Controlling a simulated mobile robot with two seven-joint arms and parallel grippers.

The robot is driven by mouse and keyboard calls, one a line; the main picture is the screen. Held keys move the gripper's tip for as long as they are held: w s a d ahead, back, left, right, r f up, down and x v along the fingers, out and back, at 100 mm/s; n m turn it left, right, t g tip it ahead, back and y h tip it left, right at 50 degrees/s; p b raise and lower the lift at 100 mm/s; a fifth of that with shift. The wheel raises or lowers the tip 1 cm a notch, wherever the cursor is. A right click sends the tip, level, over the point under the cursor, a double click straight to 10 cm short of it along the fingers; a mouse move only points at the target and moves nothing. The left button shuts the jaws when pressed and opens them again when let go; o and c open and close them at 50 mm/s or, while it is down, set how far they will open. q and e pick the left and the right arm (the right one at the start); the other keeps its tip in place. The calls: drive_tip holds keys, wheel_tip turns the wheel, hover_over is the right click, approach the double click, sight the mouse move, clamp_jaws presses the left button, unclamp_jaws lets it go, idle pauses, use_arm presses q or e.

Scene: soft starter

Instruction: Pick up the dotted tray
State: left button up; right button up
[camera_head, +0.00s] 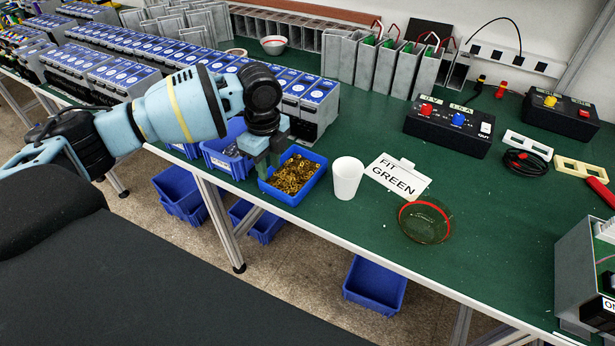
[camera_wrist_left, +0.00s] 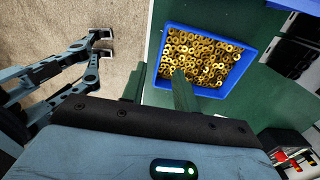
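The blue tray (camera_head: 312,184) full of small brass rings sits near the table's front edge. Its rings give it a dotted look, but no printed dots show. It also shows in the left wrist view (camera_wrist_left: 256,50). My left gripper (camera_head: 267,162) is open at the tray's left end. In the wrist view its fingers (camera_wrist_left: 158,90) are apart: one overlaps the tray's near-left corner, the other is outside the wall. Contact with the wall cannot be told. My right gripper is not in the head view; blue-grey links of mine in the wrist view may belong to it.
A second blue tray (camera_head: 240,168) stands left of my gripper. Blue-topped devices (camera_head: 320,100) stand behind. Green table to the right is partly free.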

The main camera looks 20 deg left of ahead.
sight(273, 187)
use_arm(q)
drive_tip(key=shift+d, duration=0.1)
drive_tip(key=shift+f, duration=4.05)
drive_tip(key=shift+r, duration=0.1)
clamp_jaws()
